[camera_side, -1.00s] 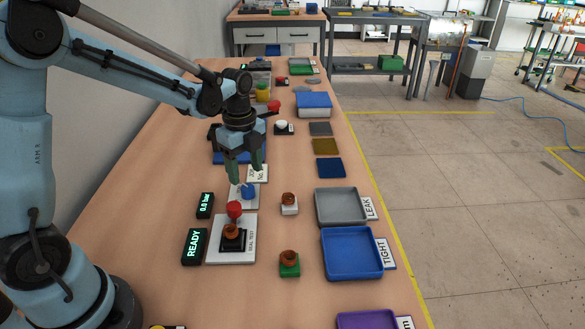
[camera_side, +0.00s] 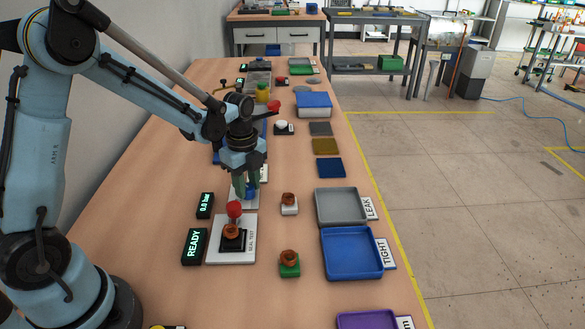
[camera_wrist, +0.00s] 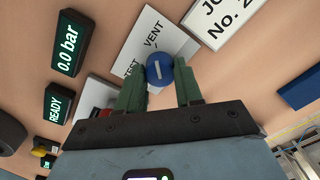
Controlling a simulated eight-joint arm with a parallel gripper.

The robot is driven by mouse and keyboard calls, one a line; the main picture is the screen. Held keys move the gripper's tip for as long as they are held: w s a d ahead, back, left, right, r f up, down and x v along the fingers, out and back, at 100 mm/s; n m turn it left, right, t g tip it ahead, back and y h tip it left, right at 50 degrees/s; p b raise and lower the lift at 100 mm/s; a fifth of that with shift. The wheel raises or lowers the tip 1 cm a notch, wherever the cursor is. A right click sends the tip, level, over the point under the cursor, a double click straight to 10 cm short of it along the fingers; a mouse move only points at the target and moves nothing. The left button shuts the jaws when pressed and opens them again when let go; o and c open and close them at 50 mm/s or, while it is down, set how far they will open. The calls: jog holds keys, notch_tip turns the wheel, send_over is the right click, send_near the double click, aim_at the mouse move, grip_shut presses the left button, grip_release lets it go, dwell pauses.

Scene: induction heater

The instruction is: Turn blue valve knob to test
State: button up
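The blue valve knob (camera_wrist: 159,68) sits on a white plate (camera_wrist: 160,27) with the printed words VENT and TEST. Its white line runs nearly upright in the wrist view, its upper end toward VENT. My gripper (camera_wrist: 160,80) is open, with one green finger on each side of the knob; I cannot tell whether they touch it. In the side view the fingers (camera_side: 246,184) point down at the knob (camera_side: 251,193) and partly hide it. The pressure display (camera_side: 205,205) reads 0.0 bar.
A red-topped lever (camera_side: 234,208) stands just in front of the knob, by the seal test plate (camera_side: 245,248) holding a brown-topped part. The READY display (camera_side: 194,246) is left of it. The LEAK tray (camera_side: 341,193) and TIGHT tray (camera_side: 327,259) lie to the right.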

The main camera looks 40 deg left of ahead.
jog(key=shift+c, duration=1.3)
jog(key=n, duration=0.8)
jog(key=shift+n, duration=0.3)
jog(key=n, duration=0.9)
jog(key=shift+n, duration=0.3)
jog(key=o, duration=1)
